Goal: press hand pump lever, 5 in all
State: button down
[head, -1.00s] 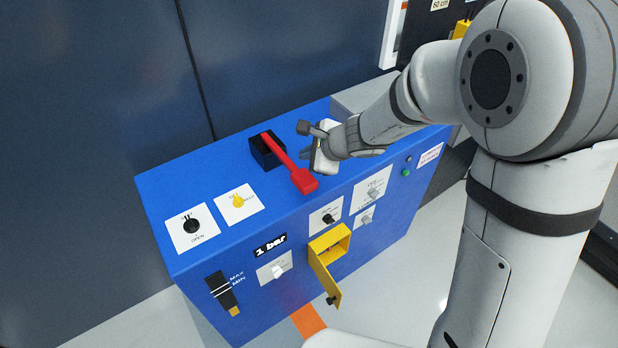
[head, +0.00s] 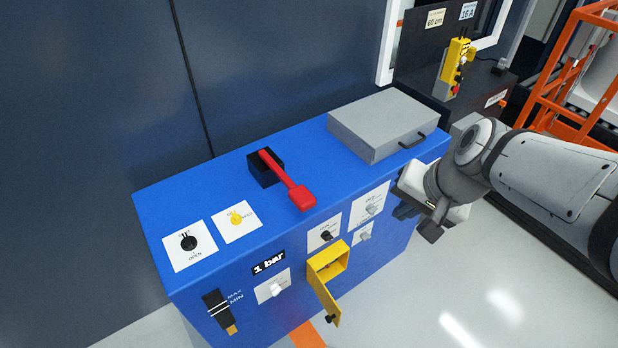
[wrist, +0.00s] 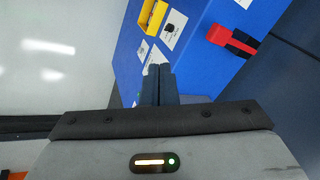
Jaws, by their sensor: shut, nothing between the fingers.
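The red hand pump lever (head: 288,180) rises from a black socket (head: 262,172) on top of the blue cabinet (head: 180,245). It slants toward the cabinet's front edge, with its wide red end at the front. The lever also shows at the upper right of the wrist view (wrist: 232,40). My gripper (head: 405,208) is beside the right end of the cabinet's front, apart from the lever and to its right. In the wrist view its two dark fingers (wrist: 158,72) are together with nothing between them.
A grey case (head: 380,118) with a handle lies on the cabinet's right end. A yellow box (head: 328,262) with its flap open sticks out of the front, among several knobs. A yellow control pendant (head: 455,68) and an orange frame (head: 560,85) stand further right. Open floor lies in front.

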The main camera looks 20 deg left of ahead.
jog(key=s+d+n+h, duration=0.2)
jog(key=s+d, duration=0.3)
jog(key=d, duration=0.4)
jog(key=shift+s+d+r+h, duration=0.15)
jog(key=shift+s+r+h, duration=0.2)
jog(key=shift+h, duration=0.55)
